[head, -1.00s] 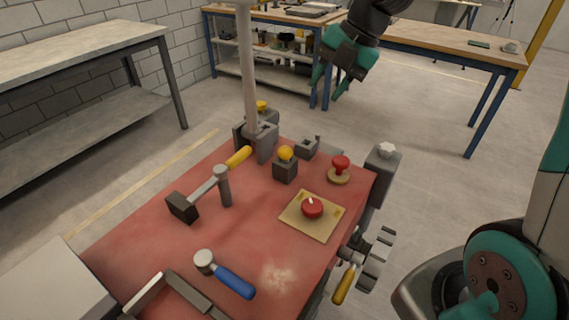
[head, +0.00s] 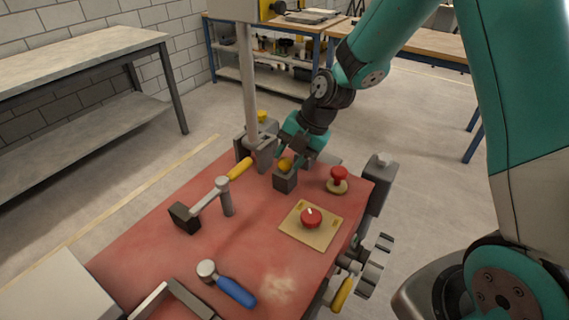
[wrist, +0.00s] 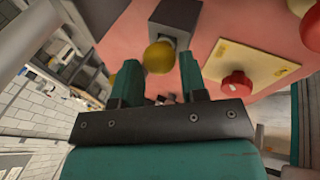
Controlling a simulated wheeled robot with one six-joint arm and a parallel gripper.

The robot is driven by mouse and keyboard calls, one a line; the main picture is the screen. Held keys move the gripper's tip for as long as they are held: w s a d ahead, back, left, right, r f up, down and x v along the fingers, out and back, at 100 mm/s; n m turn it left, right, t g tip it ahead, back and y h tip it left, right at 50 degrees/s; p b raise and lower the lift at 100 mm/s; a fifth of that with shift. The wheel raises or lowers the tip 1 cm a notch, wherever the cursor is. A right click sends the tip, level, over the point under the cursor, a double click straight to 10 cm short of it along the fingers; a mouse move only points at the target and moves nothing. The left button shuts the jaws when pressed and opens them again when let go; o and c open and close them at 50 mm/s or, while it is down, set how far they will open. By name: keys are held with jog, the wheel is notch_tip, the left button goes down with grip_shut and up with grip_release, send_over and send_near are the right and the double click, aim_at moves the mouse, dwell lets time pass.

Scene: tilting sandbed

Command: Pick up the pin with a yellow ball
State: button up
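The yellow ball of the pin (head: 285,164) sits on top of a dark grey block (head: 285,183) near the far end of the red table. The yellow ball (wrist: 159,57) shows between and just beyond the fingertips, nearer the left one. I cannot tell whether a finger touches it.
A red mushroom knob (head: 338,175) and a red dial on a tan plate (head: 299,232) lie to the right. A blue-handled tool (head: 232,290) lies in front.

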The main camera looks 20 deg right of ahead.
jog(key=shift+w+a+f, duration=0.15)
jog(key=shift+a+f, duration=0.15)
jog(key=shift+f, duration=0.35)
jog(key=c, duration=0.6)
jog(key=shift+c, duration=0.2)
